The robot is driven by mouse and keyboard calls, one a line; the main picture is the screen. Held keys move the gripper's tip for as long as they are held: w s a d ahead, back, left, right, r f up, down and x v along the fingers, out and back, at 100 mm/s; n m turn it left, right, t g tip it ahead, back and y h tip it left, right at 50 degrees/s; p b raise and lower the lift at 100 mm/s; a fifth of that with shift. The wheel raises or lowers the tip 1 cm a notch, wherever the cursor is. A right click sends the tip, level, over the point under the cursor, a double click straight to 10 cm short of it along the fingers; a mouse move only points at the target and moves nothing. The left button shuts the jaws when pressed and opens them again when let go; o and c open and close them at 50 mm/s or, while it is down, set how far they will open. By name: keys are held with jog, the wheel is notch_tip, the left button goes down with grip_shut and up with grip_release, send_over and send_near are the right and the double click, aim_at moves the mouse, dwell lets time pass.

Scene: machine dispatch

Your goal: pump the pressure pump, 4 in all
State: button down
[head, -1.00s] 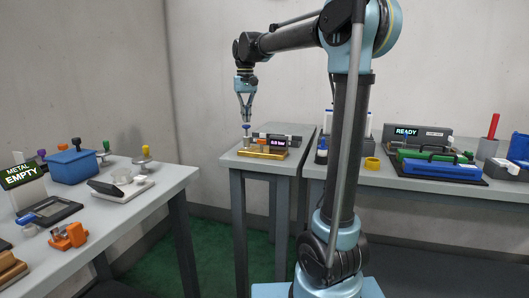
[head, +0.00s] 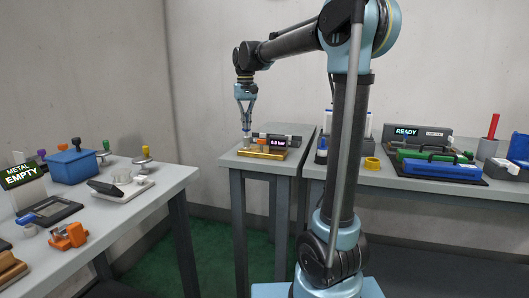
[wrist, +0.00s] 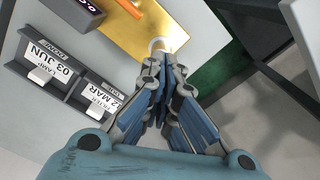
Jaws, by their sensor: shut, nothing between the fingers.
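The pressure pump stands on a brass-coloured base (head: 260,153) on the small middle table, with a lit pressure display (head: 278,143) at its right. The display is too small to read surely. My gripper (head: 246,128) points straight down over the pump's left part, its fingertips shut and empty at the pump's top. The blue knob is hidden by the fingers; a pale upright part (head: 247,139) shows just below them.
The left table (head: 150,205) holds a blue box (head: 72,166), an orange device (head: 68,235) and a "METAL EMPTY" sign (head: 22,175). The right table carries a "READY" device (head: 424,136) and a red cylinder (head: 493,126).

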jog(key=shift+f, duration=0.85)
jog(key=shift+r, duration=2.4)
jog(key=shift+f, duration=0.15)
jog(key=shift+f, duration=0.35)
jog(key=shift+f, duration=0.35)
